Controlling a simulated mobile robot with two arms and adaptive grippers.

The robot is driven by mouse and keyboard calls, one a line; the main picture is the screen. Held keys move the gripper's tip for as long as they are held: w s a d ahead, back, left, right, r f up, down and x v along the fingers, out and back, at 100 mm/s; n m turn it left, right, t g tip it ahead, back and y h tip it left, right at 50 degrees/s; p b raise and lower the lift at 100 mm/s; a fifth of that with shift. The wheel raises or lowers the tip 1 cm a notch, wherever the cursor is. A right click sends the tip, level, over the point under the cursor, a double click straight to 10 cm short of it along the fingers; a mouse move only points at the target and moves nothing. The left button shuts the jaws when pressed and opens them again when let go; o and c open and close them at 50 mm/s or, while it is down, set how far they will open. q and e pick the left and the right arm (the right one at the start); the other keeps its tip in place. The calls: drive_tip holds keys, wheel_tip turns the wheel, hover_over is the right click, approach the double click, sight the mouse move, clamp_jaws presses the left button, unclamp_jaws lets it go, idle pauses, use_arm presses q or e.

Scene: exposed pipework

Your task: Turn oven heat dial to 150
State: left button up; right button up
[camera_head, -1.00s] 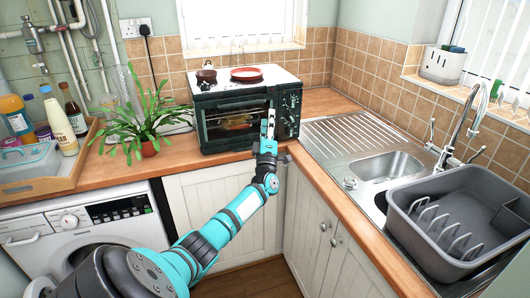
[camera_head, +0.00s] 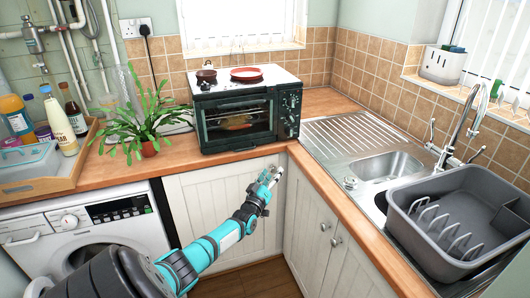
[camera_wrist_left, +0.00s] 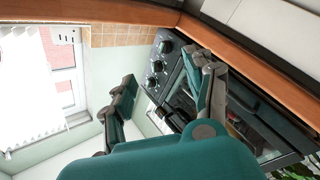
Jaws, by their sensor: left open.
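The black mini oven (camera_head: 236,122) stands on the wooden worktop in the corner, its glass door shut. Its control panel (camera_head: 288,112) with a column of dials is on the right side of its front. In the left wrist view the oven (camera_wrist_left: 240,118) appears turned sideways, with several round dials (camera_wrist_left: 157,65) in a row. Their markings are too small to read, so I cannot tell which is the heat dial or its setting. My left gripper (camera_head: 275,174) is open and empty, below the worktop edge and apart from the oven; its spread fingers (camera_wrist_left: 163,98) show in the wrist view.
A red pan (camera_head: 246,73) and a small dark pot (camera_head: 206,76) sit on the oven top. A plant (camera_head: 148,147) stands to its left. The sink (camera_head: 385,165) and grey dish rack (camera_head: 455,215) are at right. Cupboard doors (camera_head: 215,205) lie behind my left arm.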

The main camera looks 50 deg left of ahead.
use_arm(q)
drive_tip(key=s+d+f+m+g+h, duration=0.1)
drive_tip(key=s+f+m+g+h, duration=0.1)
drive_tip(key=f, duration=0.8)
drive_tip(key=shift+s+m, duration=0.9)
drive_tip(key=shift+s, duration=0.15)
drive_tip(key=shift+f, duration=0.1)
drive_tip(key=s+d+f+m+g+h, duration=0.1)
drive_tip(key=s+d+f+m+g, duration=0.1)
drive_tip(key=s+d+f, duration=0.5)
drive_tip(key=s+d+f+m+g+h, duration=0.1)
drive_tip(key=s+d+f+g+h, duration=0.2)
drive_tip(key=f, duration=0.7)
drive_tip(key=s+d+f+m+g, duration=0.2)
drive_tip(key=s+d+f, duration=0.4)
drive_tip(key=s+f, duration=0.15)
drive_tip(key=s+d+f+m+g, duration=0.2)
drive_tip(key=s+d+f, duration=0.2)
drive_tip(key=s, duration=0.6)
drive_tip(key=s+d+f+m+g+h, duration=0.1)
drive_tip(key=s+d+f+m+g, duration=0.1)
drive_tip(key=s+d+f, duration=0.3)
drive_tip(key=s+d+f+m+g+h, duration=0.1)
drive_tip(key=s+d+f+g, duration=0.3)
drive_tip(key=s+d, duration=0.6)
drive_tip(key=s+f, duration=0.1)
drive_tip(key=s, duration=0.5)
drive_tip(key=shift+s+d+m, duration=0.15)
drive_tip(key=shift+d+m, duration=0.15)
drive_tip(key=shift+m, duration=0.1)
